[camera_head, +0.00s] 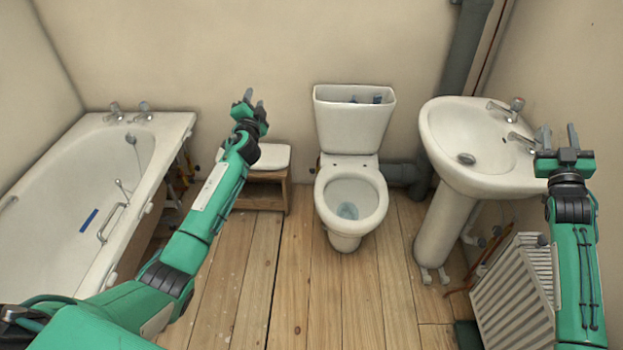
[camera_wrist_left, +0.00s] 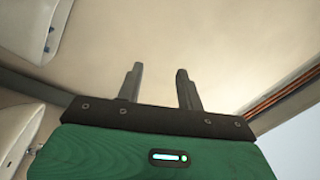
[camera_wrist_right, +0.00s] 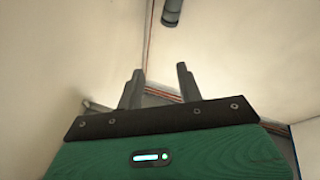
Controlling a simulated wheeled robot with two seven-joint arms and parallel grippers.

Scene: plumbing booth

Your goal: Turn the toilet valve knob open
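The toilet (camera_head: 353,130) stands against the back wall, with its cistern top open and blue parts inside. I cannot make out the valve knob for certain; a small dark fitting (camera_head: 318,163) shows at the left side of the toilet, too small to identify. My left gripper (camera_head: 254,100) is raised left of the cistern, above a stool, and touches nothing. Its fingers stand apart and empty in the left wrist view (camera_wrist_left: 159,72). My right gripper (camera_head: 559,131) is beside the sink's right edge, apart from the toilet. Its fingers are open and empty in the right wrist view (camera_wrist_right: 159,74).
A small stool with a white top (camera_head: 270,157) stands between the bathtub (camera_head: 180,125) and toilet. A sink (camera_head: 490,180) on a pedestal and a white radiator (camera_head: 510,290) are at the right. Grey pipe (camera_head: 465,50) runs behind the sink. The wooden floor (camera_head: 305,280) in front is clear.

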